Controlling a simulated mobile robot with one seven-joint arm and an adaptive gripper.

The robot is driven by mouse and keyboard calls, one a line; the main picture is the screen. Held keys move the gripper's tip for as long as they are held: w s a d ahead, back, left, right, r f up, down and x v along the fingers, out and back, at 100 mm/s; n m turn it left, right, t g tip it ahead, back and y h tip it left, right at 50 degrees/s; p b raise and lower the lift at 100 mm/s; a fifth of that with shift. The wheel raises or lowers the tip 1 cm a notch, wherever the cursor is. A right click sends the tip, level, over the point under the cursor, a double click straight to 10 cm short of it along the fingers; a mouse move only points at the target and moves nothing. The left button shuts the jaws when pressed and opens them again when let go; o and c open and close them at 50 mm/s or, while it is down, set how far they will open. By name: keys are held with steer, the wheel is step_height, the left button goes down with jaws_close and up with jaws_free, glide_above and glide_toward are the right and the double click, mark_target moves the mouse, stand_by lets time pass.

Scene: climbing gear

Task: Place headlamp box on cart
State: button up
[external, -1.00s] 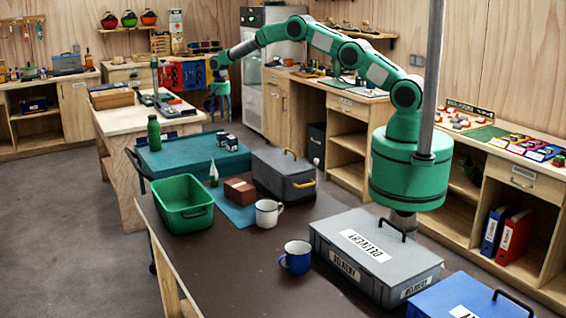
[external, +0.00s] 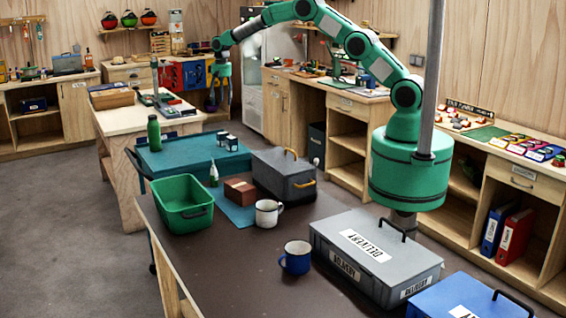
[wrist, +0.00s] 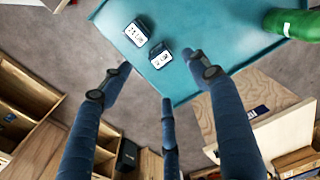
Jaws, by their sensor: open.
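Two small dark boxes with white labels, a left one (external: 222,138) and a right one (external: 231,143), stand side by side on the teal cart top (external: 180,160), near its far right edge. In the wrist view they are the upper box (wrist: 138,32) and the lower box (wrist: 160,56), close to the edge of the teal top (wrist: 215,30). The labels are too small to tell which is the headlamp box. My gripper (external: 221,103) is raised above and behind the cart, fingers down. In the wrist view its blue fingers (wrist: 160,74) are spread with nothing between them.
A green bottle (external: 154,134) stands on the cart's left side. The brown table in front holds a green bin (external: 184,204), a grey toolbox (external: 283,178), a brown box (external: 239,190), mugs and a delivery case (external: 375,260). A wooden workbench (external: 135,119) stands behind the cart.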

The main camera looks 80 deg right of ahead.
steer(key=s+a+r+n+t, duration=0.1)
steer(key=s+a+r, duration=0.4)
steer(key=r, duration=0.5)
steer(key=s+a+r+n, duration=0.1)
steer(key=s+a+r, duration=0.4)
steer(key=r, duration=0.5)
steer(key=s+a+r+n, duration=0.1)
steer(key=s+a+r, duration=0.15)
steer(key=s, duration=0.25)
steer(key=s+a+r+t, duration=0.1)
steer(key=s+a+r, duration=0.1)
steer(key=s+r, duration=0.25)
steer(key=s+a+r+n, duration=0.1)
steer(key=s+a+r, duration=0.15)
steer(key=s, duration=0.25)
steer(key=s+a+r+n+t, duration=0.15)
steer(key=s+a, duration=0.25)
steer(key=s, duration=1)
steer(key=s+a+r+n+t, duration=0.15)
steer(key=s+a, duration=0.25)
steer(key=s, duration=0.9)
steer(key=s+a+f+n, duration=0.1)
steer(key=s+f, duration=0.3)
steer(key=s, duration=0.5)
steer(key=shift+s+a+f, duration=0.15)
steer(key=shift+s+a, duration=0.15)
steer(key=shift+a, duration=0.05)
